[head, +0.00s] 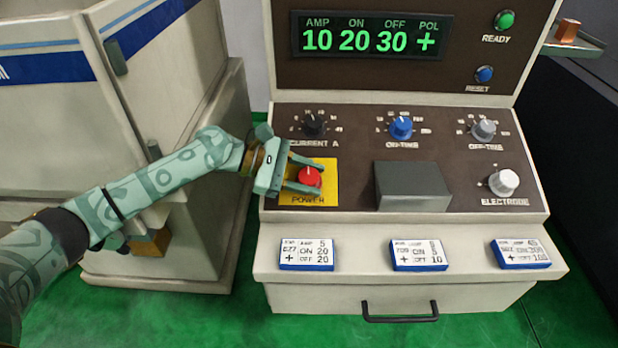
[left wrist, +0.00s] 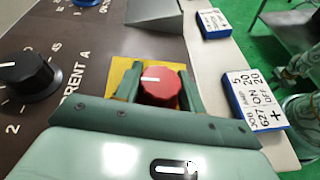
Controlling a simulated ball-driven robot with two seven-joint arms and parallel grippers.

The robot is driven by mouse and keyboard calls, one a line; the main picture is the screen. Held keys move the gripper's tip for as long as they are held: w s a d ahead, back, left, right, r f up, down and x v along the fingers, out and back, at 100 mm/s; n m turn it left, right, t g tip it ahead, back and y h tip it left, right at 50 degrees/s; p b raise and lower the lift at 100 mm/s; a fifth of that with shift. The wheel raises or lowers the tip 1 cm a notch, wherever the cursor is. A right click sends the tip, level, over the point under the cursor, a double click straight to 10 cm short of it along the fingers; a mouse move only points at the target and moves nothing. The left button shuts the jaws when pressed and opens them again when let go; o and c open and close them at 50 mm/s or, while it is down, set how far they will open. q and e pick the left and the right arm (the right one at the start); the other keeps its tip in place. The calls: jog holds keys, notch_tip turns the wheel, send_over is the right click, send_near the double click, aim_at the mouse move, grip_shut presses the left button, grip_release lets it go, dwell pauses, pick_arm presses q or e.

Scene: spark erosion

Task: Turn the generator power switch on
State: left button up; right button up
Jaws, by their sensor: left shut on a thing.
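The power switch (head: 311,176) is a red round knob on a yellow plate (head: 322,199) marked POWER, at the left of the generator's sloped panel. My left gripper (head: 305,178) reaches in from the left and is shut on the red knob, one finger on each side. In the left wrist view the red knob (left wrist: 160,87) sits between the two green fingers (left wrist: 157,90), with a white pointer mark on its top. The generator display (head: 370,37) is lit green and reads 10, 20, 30, +. My right gripper is not in view.
A black knob (head: 314,124), a blue knob (head: 401,128), a grey knob (head: 483,130) and a white electrode knob (head: 503,183) share the panel. A dark raised box (head: 412,186) stands right of the switch. Several blue-edged cards (head: 419,255) lie on the ledge below.

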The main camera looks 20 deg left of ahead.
aim_at(309, 178)
pick_arm(q)
jog(key=shift+g, duration=0.3)
jog(key=o, duration=1)
jog(key=shift+c, duration=0.2)
jog(key=r, duration=0.1)
jog(key=r+p, duration=0.1)
jog(key=r, duration=0.2)
jog(key=shift+s+d+r+p, duration=0.15)
jog(key=shift+s+r+p, duration=0.2)
jog(key=shift+s+p, duration=0.05)
jog(key=s+d+r+p, duration=0.1)
jog(key=s+r+p, duration=0.1)
jog(key=s+r, duration=0.2)
jog(key=s+d+r+p, duration=0.2)
jog(key=s+r, duration=0.2)
jog(key=s, duration=0.4)
jog(key=shift+s+d+r+p, duration=0.15)
jog(key=shift+s+d+p, duration=0.15)
jog(key=shift+s, duration=0.05)
